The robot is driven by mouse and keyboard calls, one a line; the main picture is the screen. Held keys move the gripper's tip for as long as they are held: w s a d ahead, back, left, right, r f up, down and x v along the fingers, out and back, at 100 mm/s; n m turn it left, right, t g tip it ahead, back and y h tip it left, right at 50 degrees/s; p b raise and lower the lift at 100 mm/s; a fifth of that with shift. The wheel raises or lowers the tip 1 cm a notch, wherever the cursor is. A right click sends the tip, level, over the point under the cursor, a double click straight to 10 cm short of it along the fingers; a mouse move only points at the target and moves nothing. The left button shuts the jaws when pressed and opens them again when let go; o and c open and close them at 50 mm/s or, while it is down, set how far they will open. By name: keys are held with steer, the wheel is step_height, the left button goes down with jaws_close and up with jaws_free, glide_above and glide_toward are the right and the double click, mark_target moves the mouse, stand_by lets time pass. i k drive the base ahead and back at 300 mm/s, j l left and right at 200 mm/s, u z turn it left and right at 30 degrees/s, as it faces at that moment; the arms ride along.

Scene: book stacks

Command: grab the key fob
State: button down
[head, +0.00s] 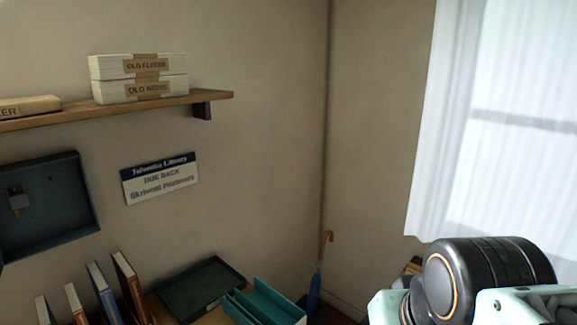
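A small item (18,201) with a dark top and a paler lower part hangs in the open dark wall box (70,233) at the left edge. It may be the key fob, but it is too small and dim to be sure. A tiny dark hook or peg shows above it to the right. No other thing that looks like a key fob is clear in view. My gripper is not in view; only a rounded dark joint and pale green links of my arm show at the lower right.
Below the box stand several upright books (130,285), beside a dark flat tray (200,290) and a teal divided box (266,304). A wooden shelf (215,96) with labelled paper bundles (140,78) is above. A blue umbrella (314,292) stands in the corner.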

mark_target(19, 200)
steer(key=k+j+u, duration=0.25)
steer(key=j, duration=0.25)
steer(key=k+j+u, duration=0.1)
steer(key=j+u, duration=0.2)
steer(key=j, duration=0.15)
steer(key=k+j+u, duration=0.1)
steer(key=j+u, duration=0.15)
steer(key=j, duration=0.3)
steer(key=k+j+u, duration=0.1)
steer(key=j+u, duration=0.2)
steer(key=j, duration=0.25)
steer(key=k+l, duration=0.1)
steer(key=l, duration=0.2)
